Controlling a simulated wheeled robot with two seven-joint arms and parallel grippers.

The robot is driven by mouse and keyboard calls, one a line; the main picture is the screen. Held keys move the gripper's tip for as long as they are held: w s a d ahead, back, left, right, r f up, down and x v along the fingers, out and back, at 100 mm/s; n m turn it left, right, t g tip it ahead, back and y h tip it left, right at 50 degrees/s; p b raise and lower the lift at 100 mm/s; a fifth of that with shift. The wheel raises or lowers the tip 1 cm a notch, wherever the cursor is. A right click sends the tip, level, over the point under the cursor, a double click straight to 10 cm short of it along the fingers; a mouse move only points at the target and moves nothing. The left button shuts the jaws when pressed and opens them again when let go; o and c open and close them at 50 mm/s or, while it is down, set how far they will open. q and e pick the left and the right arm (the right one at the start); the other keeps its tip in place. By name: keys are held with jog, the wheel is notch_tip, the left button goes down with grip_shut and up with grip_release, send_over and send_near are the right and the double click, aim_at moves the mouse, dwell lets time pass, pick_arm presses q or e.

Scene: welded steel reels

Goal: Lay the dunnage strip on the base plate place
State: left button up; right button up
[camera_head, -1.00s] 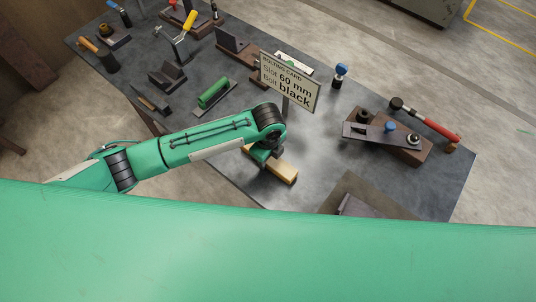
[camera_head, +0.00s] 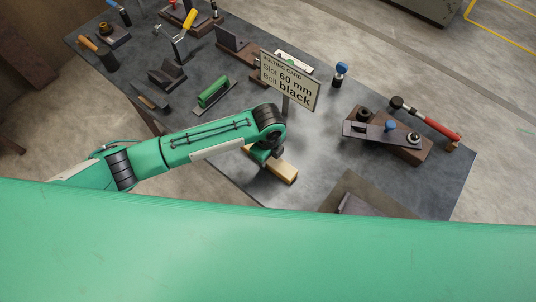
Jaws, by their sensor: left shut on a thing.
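The dunnage strip (camera_head: 284,172), a light wooden bar, is at the near edge of the dark steel table, under the end of my left arm. My left gripper (camera_head: 268,160) is shut on it; the wrist hides the fingers and the strip's far end. I cannot tell whether the strip touches the table. A flat brown-grey plate (camera_head: 347,186), perhaps the base plate, lies to the right of the strip, with a dark angled piece (camera_head: 358,206) on it. My own green body covers its near part. My right gripper is not in view.
A bolting card (camera_head: 290,82) reading "Slot 60 mm, Bolt black" stands behind my left wrist. A blue-topped tool (camera_head: 340,74) stands behind. The table (camera_head: 310,145) between is clear.

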pick_arm(q)
jog(key=o, duration=1.1)
jog(key=shift+o, duration=0.2)
notch_tip(320, 180, up, 6)
jog(key=p, duration=0.7)
